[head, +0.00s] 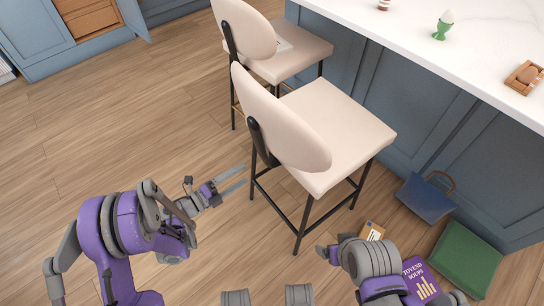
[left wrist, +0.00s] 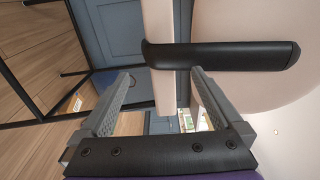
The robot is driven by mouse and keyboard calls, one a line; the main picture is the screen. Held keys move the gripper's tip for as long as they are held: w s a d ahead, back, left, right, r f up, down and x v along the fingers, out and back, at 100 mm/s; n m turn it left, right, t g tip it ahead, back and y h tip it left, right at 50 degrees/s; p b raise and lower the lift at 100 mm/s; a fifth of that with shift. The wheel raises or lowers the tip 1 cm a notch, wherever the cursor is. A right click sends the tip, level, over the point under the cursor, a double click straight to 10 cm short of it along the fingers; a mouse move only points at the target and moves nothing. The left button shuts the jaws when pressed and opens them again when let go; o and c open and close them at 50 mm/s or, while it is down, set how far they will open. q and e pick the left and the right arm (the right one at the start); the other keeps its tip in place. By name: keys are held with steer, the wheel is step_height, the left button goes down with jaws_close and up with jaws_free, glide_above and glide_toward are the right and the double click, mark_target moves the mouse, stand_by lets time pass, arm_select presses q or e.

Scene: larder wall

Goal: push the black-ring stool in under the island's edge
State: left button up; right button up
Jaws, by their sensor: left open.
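The black-ring stool (head: 335,125) is the nearer one, with a cream seat, rounded cream back and black legs and foot ring. It stands upright beside the island (head: 370,95), its back towards the open floor. My left gripper (head: 244,175) is open and empty, just left of the stool's back legs and below its backrest in the head view. In the left wrist view the stool's black back bracket (left wrist: 220,56) crosses ahead of the open fingers (left wrist: 160,78); contact cannot be told. My right gripper (head: 326,253) is low beside the stool's front legs, its jaws unclear.
A second cream stool (head: 290,55) with a brass-coloured ring stands just beyond. The wooden floor at left is clear.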

arm_select(q)
steer(key=p, duration=0.2)
glide_toward(275, 155)
steer(key=x, duration=0.3)
steer(key=b+x, duration=0.1)
steer(key=x, duration=0.7)
steer(key=shift+w+d+b, duration=0.1)
steer(key=shift+w+b, duration=0.05)
steer(key=shift+b, duration=0.2)
steer(key=shift+c, duration=0.3)
jaws_close()
